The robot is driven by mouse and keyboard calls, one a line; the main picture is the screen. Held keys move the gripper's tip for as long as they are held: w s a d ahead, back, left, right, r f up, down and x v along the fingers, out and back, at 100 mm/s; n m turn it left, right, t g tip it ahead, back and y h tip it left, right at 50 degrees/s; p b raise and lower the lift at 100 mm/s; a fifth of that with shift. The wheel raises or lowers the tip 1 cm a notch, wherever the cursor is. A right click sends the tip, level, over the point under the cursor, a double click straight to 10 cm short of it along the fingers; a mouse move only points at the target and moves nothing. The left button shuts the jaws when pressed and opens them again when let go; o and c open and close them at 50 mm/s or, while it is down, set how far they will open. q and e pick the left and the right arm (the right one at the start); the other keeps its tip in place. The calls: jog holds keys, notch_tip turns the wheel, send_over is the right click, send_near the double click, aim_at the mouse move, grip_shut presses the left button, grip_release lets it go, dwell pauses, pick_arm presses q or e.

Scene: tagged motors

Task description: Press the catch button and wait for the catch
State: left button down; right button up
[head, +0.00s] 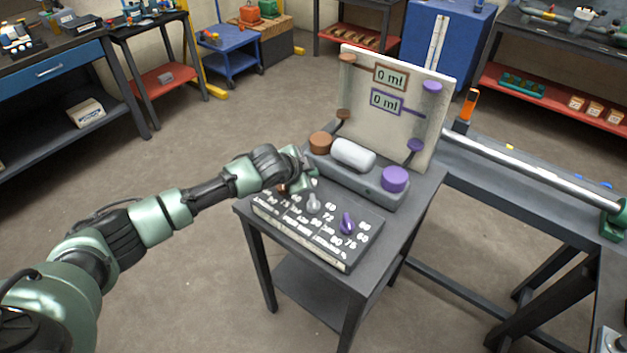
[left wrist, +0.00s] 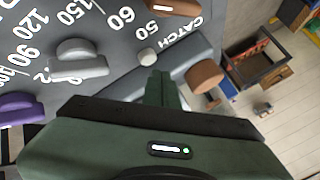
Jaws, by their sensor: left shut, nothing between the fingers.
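The catch button is a small pale round knob (left wrist: 147,55) beside the word CATCH on the grey dial panel (head: 318,243). My left gripper (head: 303,172) is over the panel's far left part, in front of the brown cap. In the left wrist view its shut, empty fingers (left wrist: 161,82) point at the button, with the tips just below it in the picture. I cannot tell whether they touch it. In the head view the gripper hides the button. Two displays (head: 390,77) on the upright board both read 0 ml. My right gripper is not in view.
On the panel are a grey dial (head: 313,203), a purple dial (head: 347,223) and a brown dial (left wrist: 172,7). Behind stand a brown cap (head: 320,142), a white cylinder (head: 353,155) and a purple cap (head: 395,179). A bench with a metal rail (head: 530,170) adjoins on the right.

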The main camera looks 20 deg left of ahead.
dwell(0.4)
pick_arm(q)
jog(key=shift+f, duration=0.45)
jog(key=shift+f, duration=0.35)
dwell(0.4)
jog(key=shift+r+p, duration=0.75)
jog(key=shift+r, duration=0.05)
notch_tip(320, 180, up, 6)
jog(key=p, duration=0.6)
